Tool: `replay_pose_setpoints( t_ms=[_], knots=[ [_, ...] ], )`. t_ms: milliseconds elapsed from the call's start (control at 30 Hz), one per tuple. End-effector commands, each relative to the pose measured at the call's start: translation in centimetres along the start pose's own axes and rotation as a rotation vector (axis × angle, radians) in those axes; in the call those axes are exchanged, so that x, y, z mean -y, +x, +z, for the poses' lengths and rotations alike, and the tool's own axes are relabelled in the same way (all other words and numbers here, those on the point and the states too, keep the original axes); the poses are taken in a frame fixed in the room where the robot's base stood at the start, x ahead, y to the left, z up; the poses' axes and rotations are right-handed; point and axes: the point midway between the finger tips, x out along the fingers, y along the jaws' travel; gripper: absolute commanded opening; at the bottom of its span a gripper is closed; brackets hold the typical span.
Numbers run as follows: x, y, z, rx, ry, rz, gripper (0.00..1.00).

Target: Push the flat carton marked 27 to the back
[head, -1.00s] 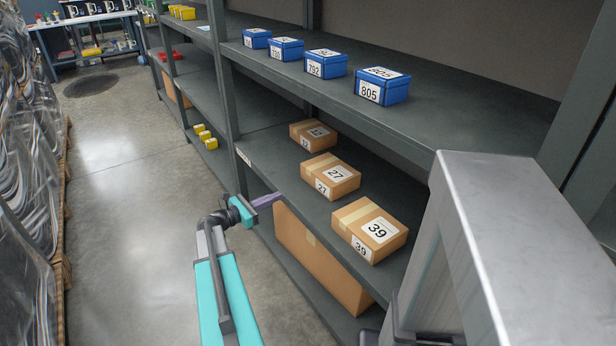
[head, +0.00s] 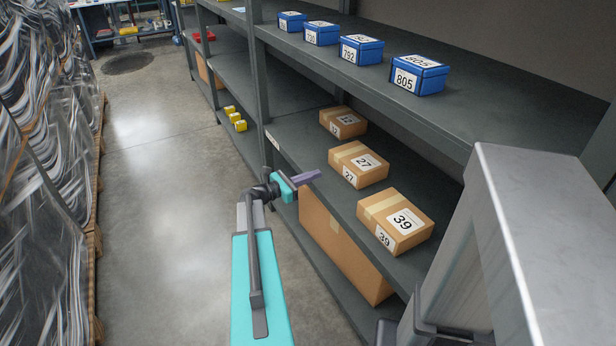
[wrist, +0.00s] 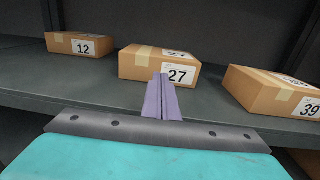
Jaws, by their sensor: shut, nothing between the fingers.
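The flat carton marked 27 (head: 360,166) lies on the middle shelf, between the carton marked 12 (head: 343,122) and the carton marked 39 (head: 396,221). In the wrist view the carton marked 27 (wrist: 158,66) is straight ahead, near the shelf's front edge. My gripper (head: 312,175) is shut and empty, its purple fingers pointing at the carton's front face. In the wrist view the fingers (wrist: 161,95) overlap the lower front of the carton.
The shelf (head: 300,130) has free room behind the cartons. Blue boxes (head: 417,75) stand on the shelf above. A large carton (head: 340,245) sits on the lower shelf. Small yellow items (head: 236,119) lie further left, and wrapped pallets (head: 45,130) line the aisle's left side.

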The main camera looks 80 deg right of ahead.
Motion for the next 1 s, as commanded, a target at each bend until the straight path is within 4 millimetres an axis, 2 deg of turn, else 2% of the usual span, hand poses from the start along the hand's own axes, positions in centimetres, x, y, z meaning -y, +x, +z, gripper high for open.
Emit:
replay_pose_setpoints(
  t_ms=[400, 600, 800, 1000],
  knots=[
    [0.0, 6.2, 0.0, 0.001, 0.0, -0.003, 0.0],
    [0.0, 8.6, 0.0, 0.0, 0.001, -0.003, 0.0],
    [0.1, 9.7, 0.0, 0.0, 0.0, -0.001, 0.0],
    [0.1, 9.8, 0.0, 0.0, 0.0, -0.001, 0.0]
  ],
)
